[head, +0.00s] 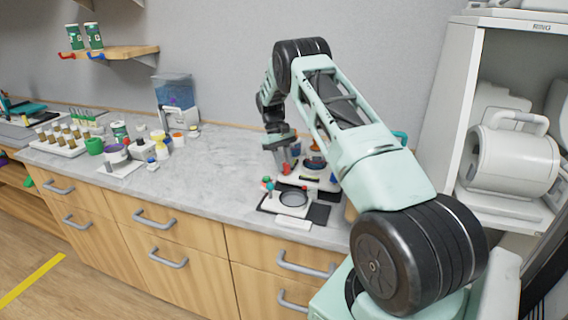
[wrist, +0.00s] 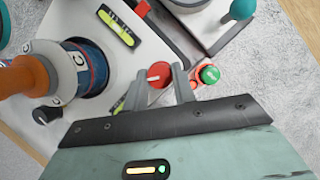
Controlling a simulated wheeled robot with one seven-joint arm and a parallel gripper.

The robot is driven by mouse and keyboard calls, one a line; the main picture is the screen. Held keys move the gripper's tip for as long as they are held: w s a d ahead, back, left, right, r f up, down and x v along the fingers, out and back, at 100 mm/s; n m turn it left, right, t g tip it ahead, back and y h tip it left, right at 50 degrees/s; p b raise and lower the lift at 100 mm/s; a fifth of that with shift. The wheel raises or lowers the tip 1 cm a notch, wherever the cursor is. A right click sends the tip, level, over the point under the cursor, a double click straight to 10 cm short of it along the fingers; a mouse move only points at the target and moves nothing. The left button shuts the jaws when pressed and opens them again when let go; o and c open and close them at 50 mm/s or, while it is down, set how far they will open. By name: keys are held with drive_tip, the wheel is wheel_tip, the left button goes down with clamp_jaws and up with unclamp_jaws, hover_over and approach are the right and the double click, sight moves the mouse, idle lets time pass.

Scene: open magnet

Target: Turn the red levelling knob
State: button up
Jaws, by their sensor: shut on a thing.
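The red levelling knob (wrist: 159,73) shows in the wrist view as a round red cap with a pale mark, on the white base of an instrument (wrist: 95,25). My gripper (wrist: 158,80) has its two grey fingers on either side of the knob and is shut on it. In the head view my gripper (head: 281,158) points down at the instrument on the counter, and the knob cannot be made out clearly there. The lower part of the knob is partly hidden by the fingers.
A yellow-green level vial (wrist: 118,28) and a blue-ringed part with an orange piece (wrist: 22,76) are left. The grey counter (head: 225,160) is clear left of the instrument; a white shelf unit (head: 455,100) stands right.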

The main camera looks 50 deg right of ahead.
drive_tip(key=shift+w+m, duration=0.1)
drive_tip(key=shift+m, duration=0.4)
drive_tip(key=o, duration=1)
drive_tip(key=shift+r, duration=0.1)
drive_tip(key=p+v, duration=0.2)
drive_tip(key=v, duration=0.3)
drive_tip(key=p+v, duration=0.2)
drive_tip(key=v, duration=0.4)
drive_tip(key=p+v, duration=0.2)
drive_tip(key=v, duration=0.4)
drive_tip(key=shift+d+r+p, duration=0.15)
drive_tip(key=shift+d+p, duration=0.15)
drive_tip(key=shift+d, duration=0.05)
drive_tip(key=shift+p, duration=0.4)
